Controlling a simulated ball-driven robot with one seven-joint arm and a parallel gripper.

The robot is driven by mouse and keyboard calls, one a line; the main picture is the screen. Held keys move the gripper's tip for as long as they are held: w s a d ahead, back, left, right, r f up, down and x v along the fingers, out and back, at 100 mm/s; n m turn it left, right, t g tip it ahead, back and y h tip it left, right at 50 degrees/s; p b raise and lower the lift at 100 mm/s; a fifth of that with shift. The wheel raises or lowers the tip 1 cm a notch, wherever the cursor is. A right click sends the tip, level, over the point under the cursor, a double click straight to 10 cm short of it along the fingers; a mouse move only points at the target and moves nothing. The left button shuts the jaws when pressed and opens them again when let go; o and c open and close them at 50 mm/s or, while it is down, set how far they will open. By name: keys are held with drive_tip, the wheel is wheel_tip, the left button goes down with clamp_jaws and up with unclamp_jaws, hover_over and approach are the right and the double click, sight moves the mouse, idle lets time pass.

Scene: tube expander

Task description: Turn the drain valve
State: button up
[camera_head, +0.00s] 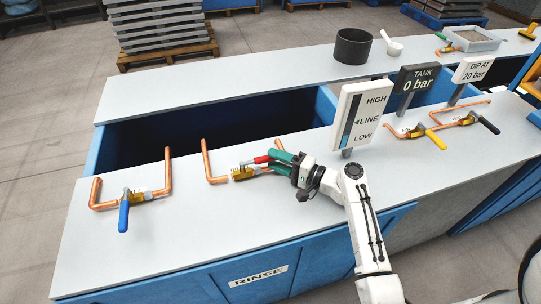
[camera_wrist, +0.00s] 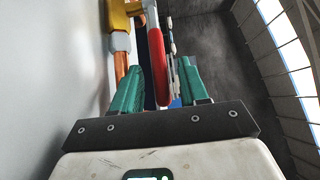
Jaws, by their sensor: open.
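A brass valve (camera_head: 238,174) with a red lever (camera_head: 262,159) sits on a copper pipe on the grey counter. The lever points right, toward my gripper (camera_head: 277,160). My gripper is open, with its green fingers around the lever's end. In the wrist view the red lever (camera_wrist: 158,55) runs between the two fingers, with gaps visible at the sides; contact cannot be told. The brass valve body (camera_wrist: 121,18) is at the top left there. Another valve (camera_head: 128,196) with a blue lever (camera_head: 124,218) pointing to the front is farther left. No label shows which valve is the drain.
A HIGH/LINE/LOW level sign (camera_head: 360,115) stands just right of my gripper. Valves with a yellow lever (camera_head: 437,139) and a black lever (camera_head: 488,123) lie farther right. The open dark tank (camera_head: 200,125) is behind. A black pot (camera_head: 352,47) stands on the back ledge.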

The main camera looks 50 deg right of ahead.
drive_tip(key=shift+w+a, duration=0.2)
drive_tip(key=shift+w, duration=0.95)
drive_tip(key=shift+c, duration=0.3)
clamp_jaws()
